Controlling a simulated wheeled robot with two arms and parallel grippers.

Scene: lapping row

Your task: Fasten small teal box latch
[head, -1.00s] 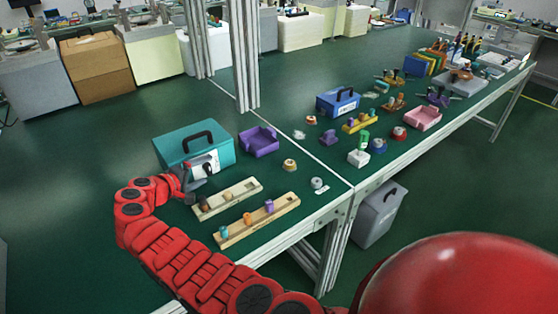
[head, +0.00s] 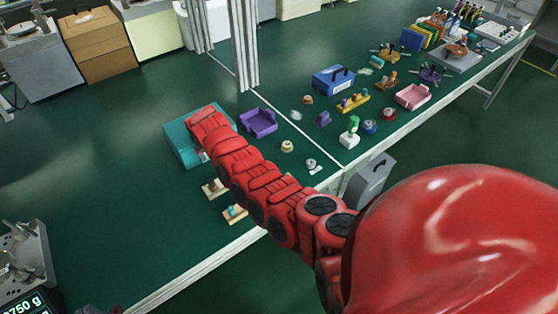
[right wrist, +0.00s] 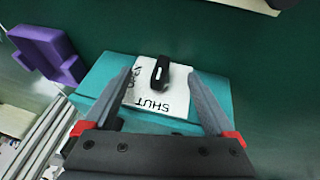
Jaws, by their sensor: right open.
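The teal box (head: 178,143) stands on the green bench at the left in the head view, partly hidden behind my right arm. In the right wrist view the teal box (right wrist: 97,78) fills the middle. Its white label (right wrist: 178,98) reads OPEN and SHUT, with SHUT upside down at the lower edge. The black latch lever (right wrist: 160,72) sits on the label, lying nearly upright in that picture. My right gripper (right wrist: 163,73) is open, one finger on each side of the lever, with gaps visible. In the head view its fingers are hidden. My left gripper is not visible.
A purple tray (head: 259,122) stands right of the teal box and also shows in the wrist view (right wrist: 47,52). Wooden peg strips (head: 212,189) lie near the front edge, partly under my arm. A metal post (head: 245,60) rises behind. A blue box (head: 333,79) stands farther right.

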